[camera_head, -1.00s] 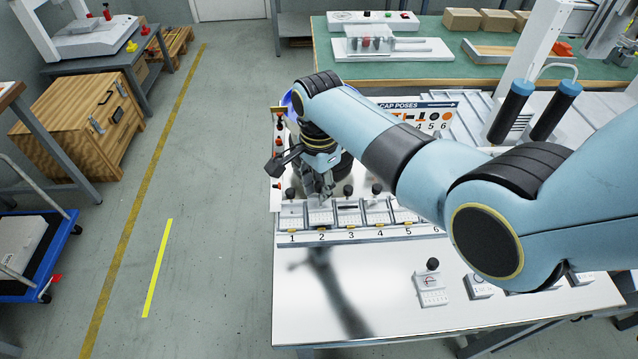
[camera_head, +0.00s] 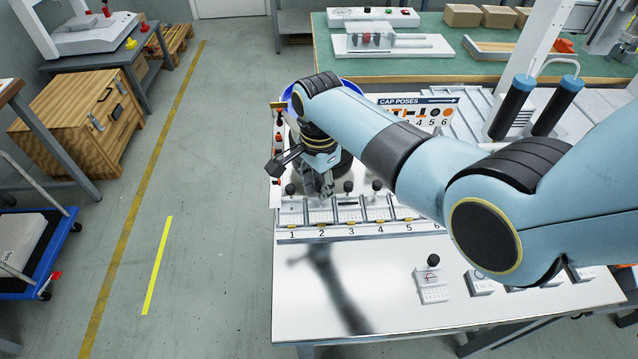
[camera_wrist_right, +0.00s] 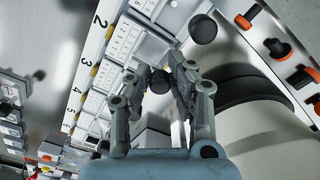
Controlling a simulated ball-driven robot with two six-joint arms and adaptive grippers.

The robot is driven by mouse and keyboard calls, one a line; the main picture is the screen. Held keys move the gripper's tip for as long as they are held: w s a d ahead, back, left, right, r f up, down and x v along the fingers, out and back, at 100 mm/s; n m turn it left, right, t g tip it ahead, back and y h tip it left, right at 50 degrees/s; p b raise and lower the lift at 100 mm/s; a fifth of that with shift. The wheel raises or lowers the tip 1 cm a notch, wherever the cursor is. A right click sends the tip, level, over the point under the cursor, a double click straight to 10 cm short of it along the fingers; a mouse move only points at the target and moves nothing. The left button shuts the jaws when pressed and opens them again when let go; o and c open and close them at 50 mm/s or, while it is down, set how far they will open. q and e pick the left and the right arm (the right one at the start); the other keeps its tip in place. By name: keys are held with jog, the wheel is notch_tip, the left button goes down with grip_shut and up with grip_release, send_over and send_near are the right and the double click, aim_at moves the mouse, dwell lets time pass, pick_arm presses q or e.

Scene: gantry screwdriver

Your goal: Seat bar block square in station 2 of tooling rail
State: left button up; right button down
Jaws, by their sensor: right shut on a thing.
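The tooling rail (camera_head: 300,237) lies on the white table with numbered stations. My right gripper (camera_head: 326,192) is over the back of station 2 and points down. In the right wrist view my right gripper (camera_wrist_right: 160,72) has its fingers close about a black knob (camera_wrist_right: 160,83). A pale block (camera_head: 321,216) with printed marks lies in station 2, apparently the bar block; it also shows in the right wrist view (camera_wrist_right: 121,42). Whether the knob belongs to it and whether it is fully down and square, I cannot tell. My left gripper is out of view.
Black knobs stand behind neighbouring stations, such as one (camera_head: 348,187) behind station 3. A loose block with a knob (camera_head: 432,285) stands on the front of the table (camera_head: 350,320). The cap poses board (camera_head: 425,112) is behind. The table's front left is clear.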

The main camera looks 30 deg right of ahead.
aim_at(319, 185)
jog(key=shift+f, duration=0.2)
jog(key=c, duration=1.1)
grip_release()
notch_tip(319, 185, up, 12)
jog(key=shift+s, duration=0.1)
